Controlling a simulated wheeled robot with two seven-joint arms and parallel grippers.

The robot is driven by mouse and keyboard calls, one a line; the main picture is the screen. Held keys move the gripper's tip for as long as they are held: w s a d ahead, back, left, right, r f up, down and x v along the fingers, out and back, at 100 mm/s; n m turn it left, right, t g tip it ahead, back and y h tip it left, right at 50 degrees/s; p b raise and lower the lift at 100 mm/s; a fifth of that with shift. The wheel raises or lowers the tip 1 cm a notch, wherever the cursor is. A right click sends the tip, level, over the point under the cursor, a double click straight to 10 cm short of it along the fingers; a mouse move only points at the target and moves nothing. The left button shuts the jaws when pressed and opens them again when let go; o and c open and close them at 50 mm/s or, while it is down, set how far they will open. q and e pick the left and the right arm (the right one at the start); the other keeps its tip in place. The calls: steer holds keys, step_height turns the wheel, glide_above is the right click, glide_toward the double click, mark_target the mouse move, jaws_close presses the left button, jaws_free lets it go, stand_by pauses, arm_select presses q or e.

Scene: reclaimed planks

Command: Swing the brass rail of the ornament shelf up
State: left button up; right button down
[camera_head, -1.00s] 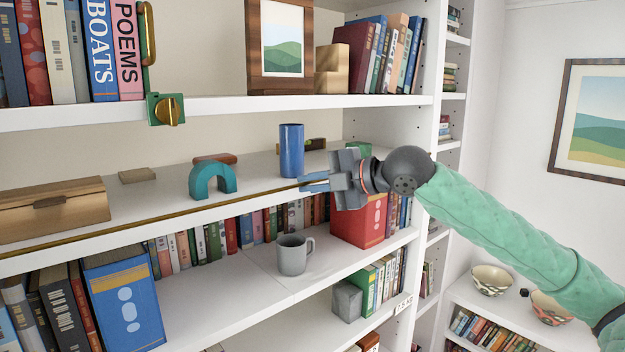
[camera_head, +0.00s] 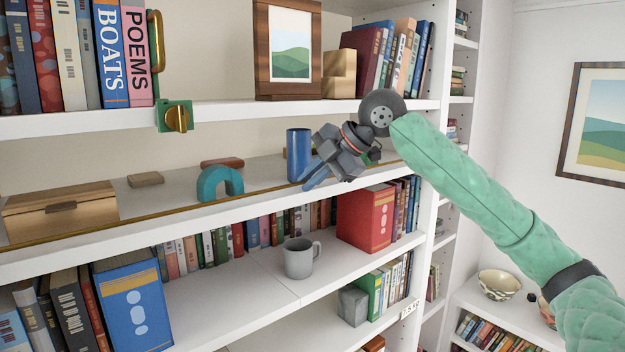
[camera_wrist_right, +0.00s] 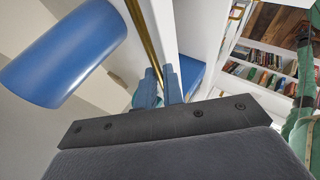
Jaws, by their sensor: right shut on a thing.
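The thin brass rail (camera_head: 152,219) runs along the front edge of the ornament shelf (camera_head: 262,176), low against the shelf top. My right gripper (camera_head: 308,186) is at the rail's right part, with its blue fingers pointing down and to the left. In the right wrist view the rail (camera_wrist_right: 143,32) runs to the fingers (camera_wrist_right: 160,84), which are shut on it. My left gripper shows in neither view.
On the ornament shelf stand a blue cylinder (camera_head: 298,152) close to my right gripper, a teal arch (camera_head: 219,183) and a wooden box (camera_head: 61,211). A green bracket with a brass knob (camera_head: 177,118) is on the upper shelf's edge. A grey mug (camera_head: 300,259) stands below.

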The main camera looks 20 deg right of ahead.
steer(key=shift+r, duration=0.1)
stand_by(0.3)
steer(key=c, duration=1.5)
jaws_free()
